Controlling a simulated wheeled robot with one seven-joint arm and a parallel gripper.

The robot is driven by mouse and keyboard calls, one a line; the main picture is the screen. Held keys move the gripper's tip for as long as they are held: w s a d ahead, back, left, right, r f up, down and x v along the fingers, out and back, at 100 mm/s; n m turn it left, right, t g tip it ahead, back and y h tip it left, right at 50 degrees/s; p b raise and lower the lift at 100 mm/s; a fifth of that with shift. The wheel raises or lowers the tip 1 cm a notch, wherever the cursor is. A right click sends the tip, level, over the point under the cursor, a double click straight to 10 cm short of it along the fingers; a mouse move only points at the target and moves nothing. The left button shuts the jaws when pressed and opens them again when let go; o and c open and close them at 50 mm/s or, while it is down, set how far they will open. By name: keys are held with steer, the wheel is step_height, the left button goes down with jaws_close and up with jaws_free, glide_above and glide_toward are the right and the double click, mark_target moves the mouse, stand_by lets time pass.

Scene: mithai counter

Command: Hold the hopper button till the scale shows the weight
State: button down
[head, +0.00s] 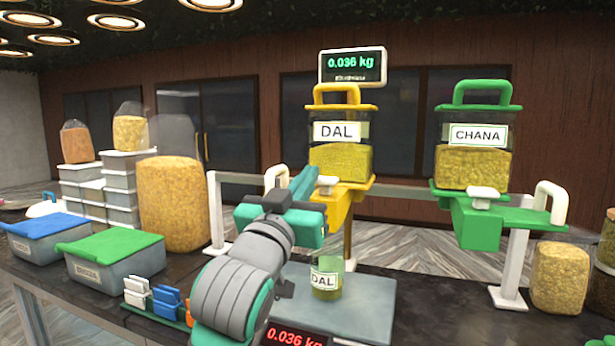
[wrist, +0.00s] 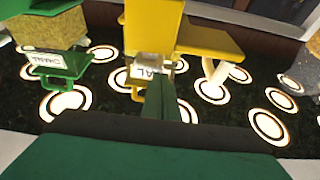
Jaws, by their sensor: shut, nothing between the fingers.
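The yellow DAL hopper (head: 341,165) stands on its yellow stand, part full of yellow grains. Its white button (head: 327,181) shows at the front of the stand. My gripper (head: 312,177) is shut and empty, its fingertips right beside the button; I cannot tell whether they touch it. In the wrist view my shut fingers (wrist: 164,88) point at the yellow hopper stand (wrist: 152,28). A small jar labelled DAL (head: 325,281) stands below on the scale plate (head: 368,305), with some grains in it. The raised display (head: 352,64) and the front display (head: 295,338) both read 0.036 kg.
The green CHANA hopper (head: 474,165) with its own white button (head: 482,194) stands to the right. A blue-lidded box (head: 48,228), a green-lidded box (head: 110,245) and a large sack (head: 173,195) are left. Coloured scoops (head: 168,300) sit beside my arm.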

steer(key=shift+f, duration=1.05)
steer(key=shift+w+f, duration=0.15)
stand_by(0.4)
steer(key=s+a+r, duration=0.1)
steer(key=s+a, duration=0.2)
steer(key=s, duration=0.6)
steer(key=shift+s+r, duration=0.15)
steer(key=shift+s, duration=0.05)
stand_by(0.4)
